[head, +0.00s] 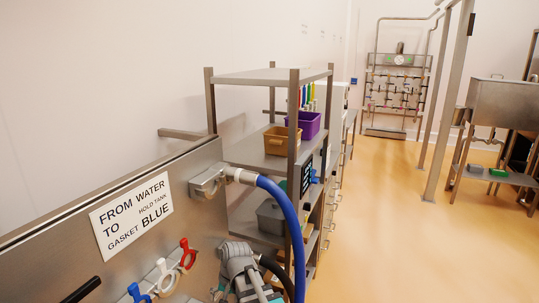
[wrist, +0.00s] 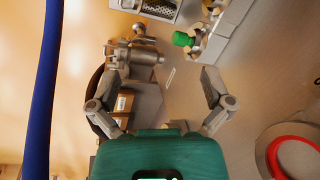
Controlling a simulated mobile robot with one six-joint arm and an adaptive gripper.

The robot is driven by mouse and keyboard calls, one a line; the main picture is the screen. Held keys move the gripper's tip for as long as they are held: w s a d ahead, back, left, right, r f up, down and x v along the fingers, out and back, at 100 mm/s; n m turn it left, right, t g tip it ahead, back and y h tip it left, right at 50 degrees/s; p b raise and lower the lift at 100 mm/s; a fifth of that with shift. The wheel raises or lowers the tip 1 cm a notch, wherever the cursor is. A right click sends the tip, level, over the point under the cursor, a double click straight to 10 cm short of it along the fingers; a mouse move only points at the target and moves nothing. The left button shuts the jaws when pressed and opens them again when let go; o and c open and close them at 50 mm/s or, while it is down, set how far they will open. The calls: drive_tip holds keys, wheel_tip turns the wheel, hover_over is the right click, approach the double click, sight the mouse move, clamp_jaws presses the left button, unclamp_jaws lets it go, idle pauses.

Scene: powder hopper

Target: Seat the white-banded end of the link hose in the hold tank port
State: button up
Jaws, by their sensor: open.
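The link hose (head: 293,222) is blue and arcs down from a steel fitting (head: 207,182) on the panel in the head view. Its white-banded end (head: 242,176) meets the fitting's right side. I cannot tell whether it is fully seated, or whether this fitting is the hold tank port. In the wrist view the hose (wrist: 45,90) runs vertically along the left edge, outside my fingers. My gripper (wrist: 160,76) is open, with nothing between its fingers. In the head view, part of my gripper shows below the fitting, left of the hose. The hose's other end is hidden.
A steel panel (head: 60,225) carries a sign (head: 131,216) and red, white and blue clamps (head: 163,273). A shelf rack (head: 265,77) with bins stands behind. The wrist view shows steel fittings (wrist: 135,56), a green piece (wrist: 183,39) and a red ring (wrist: 285,143). Open floor lies right.

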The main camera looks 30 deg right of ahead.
drive_tip(key=w+d+r+m+t+y+p, duration=0.1)
drive_tip(key=w+d+r+m+p, duration=0.3)
drive_tip(key=r+p, duration=0.35)
drive_tip(key=w+d+r+m+t+y+p, duration=0.2)
drive_tip(key=w+d+r+m+p, duration=0.25)
drive_tip(key=r, duration=0.45)
drive_tip(key=m+t+y+p, duration=0.2)
drive_tip(key=m+t+p, duration=0.3)
drive_tip(key=m+p, duration=0.8)
approach(248, 178)
drive_tip(key=w+f+b, duration=0.1)
drive_tip(key=w, duration=0.1)
drive_tip(key=shift+w+d+m, duration=0.1)
drive_tip(key=shift+d+m, duration=0.35)
drive_tip(key=shift+a+f, duration=0.1)
drive_tip(key=shift+f, duration=0.05)
drive_tip(key=shift+b+x, duration=2.85)
drive_tip(key=shift+x, duration=2)
drive_tip(key=c, duration=1.3)
